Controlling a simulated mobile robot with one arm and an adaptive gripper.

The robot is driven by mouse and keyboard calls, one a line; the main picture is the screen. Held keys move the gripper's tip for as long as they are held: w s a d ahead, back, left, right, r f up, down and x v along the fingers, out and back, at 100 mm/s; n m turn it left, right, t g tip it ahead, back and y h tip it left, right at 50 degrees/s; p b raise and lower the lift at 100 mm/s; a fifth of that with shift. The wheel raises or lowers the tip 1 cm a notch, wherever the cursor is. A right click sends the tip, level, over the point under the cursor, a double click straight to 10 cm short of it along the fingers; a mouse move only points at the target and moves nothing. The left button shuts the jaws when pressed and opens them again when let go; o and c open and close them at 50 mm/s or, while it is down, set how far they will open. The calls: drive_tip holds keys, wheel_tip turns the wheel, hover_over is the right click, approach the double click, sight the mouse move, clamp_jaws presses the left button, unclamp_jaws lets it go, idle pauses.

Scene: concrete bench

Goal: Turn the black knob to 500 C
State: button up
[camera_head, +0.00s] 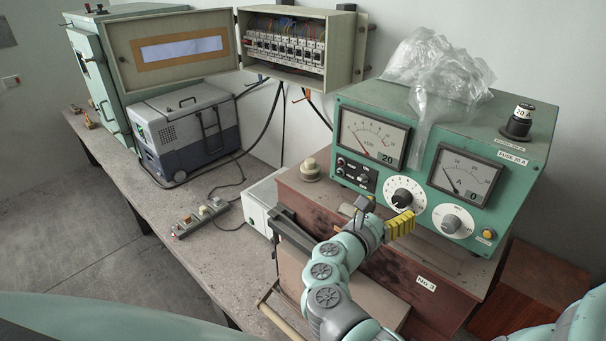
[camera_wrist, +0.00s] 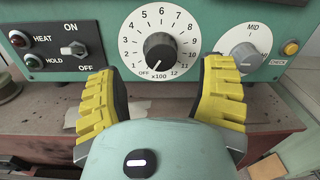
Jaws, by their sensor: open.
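In the head view the black knob (camera_head: 402,198) is on the front of the green control box (camera_head: 479,126). My gripper (camera_wrist: 163,78) is open and empty. Its two yellow ridged fingers stand left and right of the dial's lower part, apart from the knob. In the head view my gripper (camera_head: 383,214) is just in front of the box, below the dial.
A grey knob (camera_wrist: 245,57) on a white plate is to the right. Two meters sit above. Crumpled plastic (camera_head: 435,68) lies on the box. The brown cabinet (camera_head: 432,272) is below.

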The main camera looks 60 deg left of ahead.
sight(398, 203)
drive_tip(key=shift+w+a+p, duration=0.15)
drive_tip(key=shift+w+p, duration=0.1)
drive_tip(key=shift+w, duration=0.65)
drive_tip(key=shift+w+a+p, duration=0.15)
drive_tip(key=shift+w+p, duration=0.1)
drive_tip(key=shift+w, duration=0.65)
drive_tip(key=shift+c, duration=0.3)
clamp_jaws()
drive_tip(key=shift+f+m+b, duration=0.1)
drive_tip(key=shift+m+b, duration=0.2)
drive_tip(key=shift+b, duration=0.1)
